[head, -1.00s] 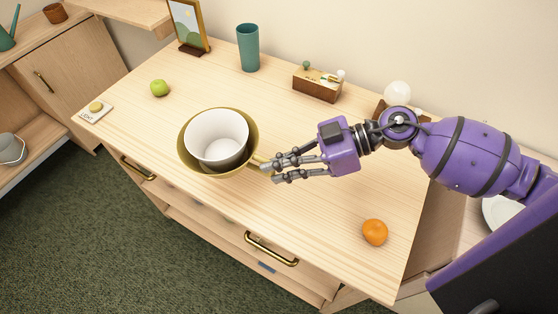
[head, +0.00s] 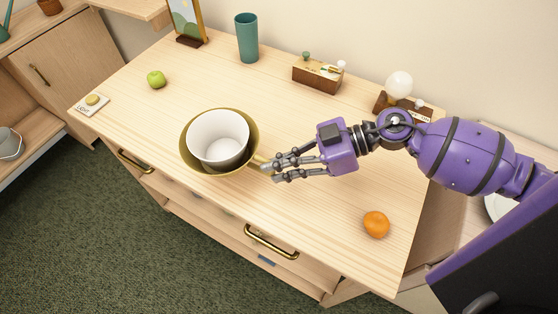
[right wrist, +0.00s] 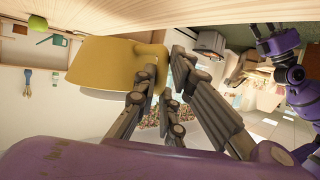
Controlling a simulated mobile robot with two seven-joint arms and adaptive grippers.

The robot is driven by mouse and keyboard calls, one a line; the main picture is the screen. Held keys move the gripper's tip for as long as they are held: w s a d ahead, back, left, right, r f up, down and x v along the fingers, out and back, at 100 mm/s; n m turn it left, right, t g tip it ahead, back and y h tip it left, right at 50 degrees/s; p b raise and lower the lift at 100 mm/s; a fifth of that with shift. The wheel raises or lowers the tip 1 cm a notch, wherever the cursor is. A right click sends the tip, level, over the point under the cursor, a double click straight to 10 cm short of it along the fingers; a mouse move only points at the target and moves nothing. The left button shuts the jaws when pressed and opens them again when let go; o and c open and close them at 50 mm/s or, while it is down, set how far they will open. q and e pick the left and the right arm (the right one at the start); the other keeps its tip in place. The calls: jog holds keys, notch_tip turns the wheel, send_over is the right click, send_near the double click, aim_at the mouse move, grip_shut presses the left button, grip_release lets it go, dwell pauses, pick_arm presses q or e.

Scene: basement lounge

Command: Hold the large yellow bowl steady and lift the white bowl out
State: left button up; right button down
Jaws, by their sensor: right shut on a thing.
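The large yellow bowl (head: 250,150) stands on the wooden table, with its handle toward the right. It also shows in the right wrist view (right wrist: 108,72). The white bowl (head: 218,140) sits inside it, its rim above the yellow rim; its lower part is hidden. My right gripper (head: 270,172) is at the yellow bowl's right side, its fingers shut on the handle; they also show in the right wrist view (right wrist: 160,85).
A green apple (head: 156,79), teal cup (head: 247,38), wooden box (head: 317,75) and picture frame (head: 187,20) stand toward the back. An orange (head: 376,224) lies at the front right. A light switch plate (head: 91,105) is at the left corner. Table around the bowls is clear.

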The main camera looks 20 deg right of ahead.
pick_arm(q)
jog(key=shift+s+f+b, duration=0.6)
jog(key=shift+f, duration=0.25)
pick_arm(e)
jog(key=shift+f, duration=2.1)
